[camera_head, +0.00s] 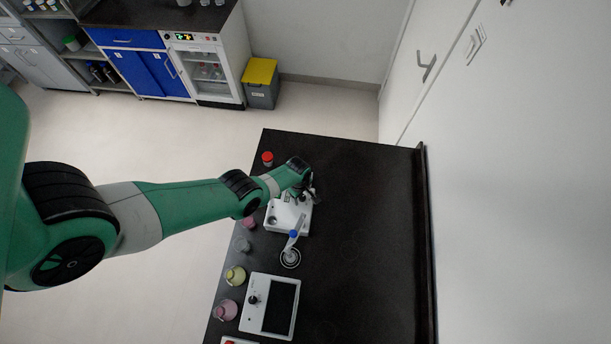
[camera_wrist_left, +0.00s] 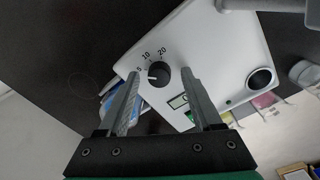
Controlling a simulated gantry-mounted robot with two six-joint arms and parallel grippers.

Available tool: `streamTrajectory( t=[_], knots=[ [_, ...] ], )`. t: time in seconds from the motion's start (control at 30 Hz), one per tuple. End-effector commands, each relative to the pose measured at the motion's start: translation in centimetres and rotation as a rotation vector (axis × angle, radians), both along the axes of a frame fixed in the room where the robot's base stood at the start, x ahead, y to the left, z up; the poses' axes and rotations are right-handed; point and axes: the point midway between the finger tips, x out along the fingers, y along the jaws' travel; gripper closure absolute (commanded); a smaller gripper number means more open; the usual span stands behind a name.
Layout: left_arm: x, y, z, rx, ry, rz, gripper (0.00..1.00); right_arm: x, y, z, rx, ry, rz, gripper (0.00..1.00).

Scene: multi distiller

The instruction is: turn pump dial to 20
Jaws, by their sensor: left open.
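The pump is a white box (camera_head: 284,219) on the dark table in the head view, and its white top (camera_wrist_left: 210,50) fills much of the left wrist view. Its dial is a small black round knob (camera_wrist_left: 159,74) with a light pointer mark toward the left, on the side of the 5. Printed marks 5, 10 and 20 stand around it. My left gripper (camera_head: 309,193) is over the pump's far end. In the wrist view its open fingers (camera_wrist_left: 161,76) stand on both sides of the dial, apart from it as far as I can see. My right gripper is not in view.
A red-capped jar (camera_head: 267,158) stands beyond the pump. Flasks with yellow (camera_head: 236,276) and pink (camera_head: 225,311) contents line the table's left edge. A white device with a dark screen (camera_head: 255,298) lies nearer. The table's right side is clear.

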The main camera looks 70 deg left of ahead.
Motion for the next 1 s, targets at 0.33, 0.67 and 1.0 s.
streamTrajectory(
  t=[0.33,0.67,1.0],
  knots=[
    [0.04,-0.02,0.07,0.000,0.000,-0.001,0.55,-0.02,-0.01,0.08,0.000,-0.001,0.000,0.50],
    [0.04,-0.02,0.06,0.000,0.000,-0.001,1.00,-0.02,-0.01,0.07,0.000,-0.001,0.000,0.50],
    [0.05,-0.01,0.06,0.000,0.000,-0.036,1.00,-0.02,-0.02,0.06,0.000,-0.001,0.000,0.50]
  ],
)
